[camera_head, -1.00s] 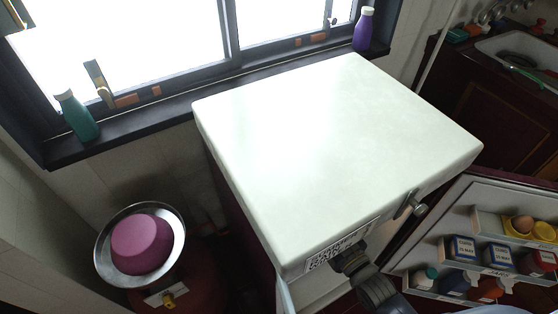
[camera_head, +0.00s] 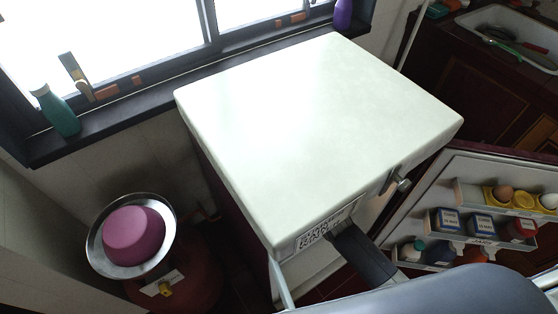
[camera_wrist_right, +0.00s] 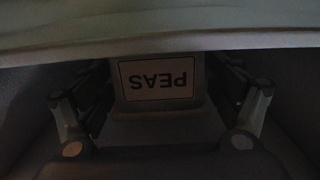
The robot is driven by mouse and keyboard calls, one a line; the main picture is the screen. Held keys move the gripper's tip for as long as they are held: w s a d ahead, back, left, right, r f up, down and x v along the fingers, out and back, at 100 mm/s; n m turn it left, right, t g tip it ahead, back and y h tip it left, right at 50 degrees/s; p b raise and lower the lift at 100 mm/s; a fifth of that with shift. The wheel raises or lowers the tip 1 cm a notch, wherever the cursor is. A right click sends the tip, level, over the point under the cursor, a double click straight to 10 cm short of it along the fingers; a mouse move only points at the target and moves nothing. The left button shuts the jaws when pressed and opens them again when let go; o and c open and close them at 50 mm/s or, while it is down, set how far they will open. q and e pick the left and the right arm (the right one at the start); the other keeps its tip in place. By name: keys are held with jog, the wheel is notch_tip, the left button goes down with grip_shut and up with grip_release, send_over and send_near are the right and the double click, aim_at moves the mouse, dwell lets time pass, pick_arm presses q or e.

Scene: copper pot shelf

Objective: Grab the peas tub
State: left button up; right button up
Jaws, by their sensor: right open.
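The peas tub (camera_wrist_right: 157,79) shows in the dim right wrist view as a pale container with a white "PEAS" label, upside down in the picture. My right gripper (camera_wrist_right: 160,95) is open, with one finger on each side of the tub. Whether either finger touches it is too dark to tell. In the head view my right arm reaches into the open front of the white-topped fridge (camera_head: 320,130). The tub and the right gripper are hidden there under the fridge top. My left gripper is not in view.
The open fridge door (camera_head: 440,225) at right holds eggs, boxes and bottles on racks, close to my arm. A pale edge (camera_wrist_right: 160,42) crosses the top of the wrist view, above the tub. A pink-topped pan (camera_head: 133,235) stands at left.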

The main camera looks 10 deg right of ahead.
jog(key=c, duration=1.3)
jog(key=shift+r, duration=0.2)
